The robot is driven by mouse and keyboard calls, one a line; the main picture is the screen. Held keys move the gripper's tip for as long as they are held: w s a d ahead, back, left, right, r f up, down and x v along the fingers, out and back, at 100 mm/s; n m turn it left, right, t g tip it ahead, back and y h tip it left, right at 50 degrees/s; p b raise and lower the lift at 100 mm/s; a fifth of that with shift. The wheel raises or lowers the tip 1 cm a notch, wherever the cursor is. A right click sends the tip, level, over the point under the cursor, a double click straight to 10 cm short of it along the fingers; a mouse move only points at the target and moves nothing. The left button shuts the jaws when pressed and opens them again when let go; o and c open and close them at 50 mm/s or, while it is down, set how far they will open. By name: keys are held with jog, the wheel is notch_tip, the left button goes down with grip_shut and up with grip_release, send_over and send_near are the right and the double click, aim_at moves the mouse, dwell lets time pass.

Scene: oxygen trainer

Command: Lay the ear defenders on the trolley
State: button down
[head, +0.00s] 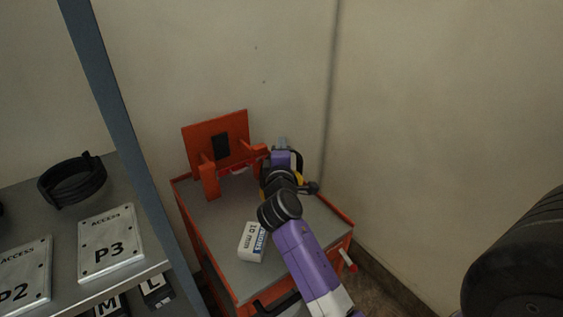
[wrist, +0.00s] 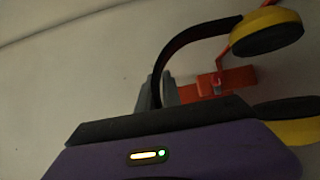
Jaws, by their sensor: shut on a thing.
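My gripper (head: 283,145) is over the far part of the trolley (head: 213,235), an orange cart with a grey top. It is shut on the black headband of the ear defenders (wrist: 265,35). Their two yellow-and-black cups show at the right of the wrist view, with the band curving left to the grey fingers (wrist: 155,92). In the head view my wrist hides most of the ear defenders; bits of yellow and black show around it. I cannot tell whether the cups touch the trolley top.
An orange upright panel with arms (head: 215,140) stands at the trolley's back left. A white box marked 10 mm (head: 251,242) lies on the top, left of my arm. A shelf (head: 130,270) with a black coiled strap (head: 72,180) and P2 and P3 plates is left, behind a blue post.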

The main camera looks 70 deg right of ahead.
jog(key=shift+f+b, duration=0.45)
jog(key=shift+f, duration=1.75)
jog(key=shift+f, duration=0.15)
jog(key=c, duration=1.5)
grip_release()
jog(key=b+v, duration=0.1)
jog(key=v, duration=1.1)
jog(key=shift+b, duration=0.4)
